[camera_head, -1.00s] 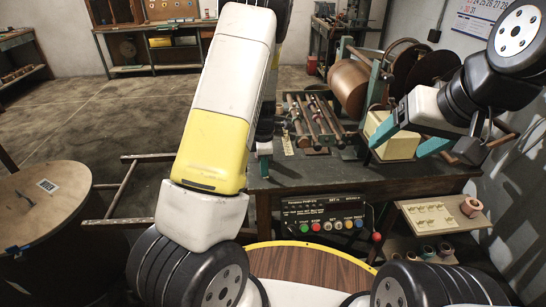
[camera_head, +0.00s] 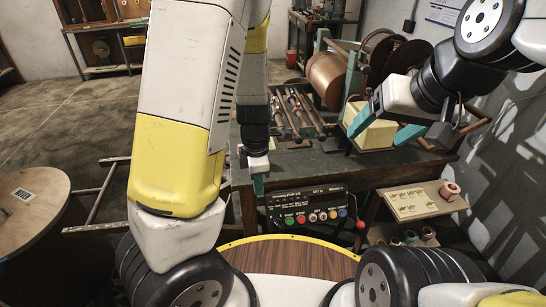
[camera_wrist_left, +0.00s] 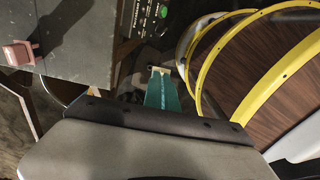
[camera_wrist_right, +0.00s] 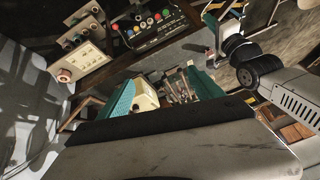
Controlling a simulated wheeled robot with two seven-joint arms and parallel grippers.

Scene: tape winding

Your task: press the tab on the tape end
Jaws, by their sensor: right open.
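My left gripper (camera_head: 258,185) hangs at the workbench's front left edge, above the control panel. In the left wrist view its teal fingers (camera_wrist_left: 160,85) are together, with a small pale tab (camera_wrist_left: 157,70) at their tips. My right gripper (camera_head: 374,136) is open over the right of the bench, and a cream box (camera_head: 371,130) shows between its fingers. Whether they touch the box I cannot tell. Copper-coloured rods (camera_head: 297,108) lie on the bench behind my left gripper; my left arm partly hides that area. I cannot make out a tape end.
A control panel (camera_head: 308,208) with coloured buttons is on the bench front. A shelf at right holds a pale board (camera_head: 412,201) and a copper roll (camera_head: 450,190). A large copper drum (camera_head: 325,78) stands behind the box. A round wooden top (camera_head: 30,205) is at left.

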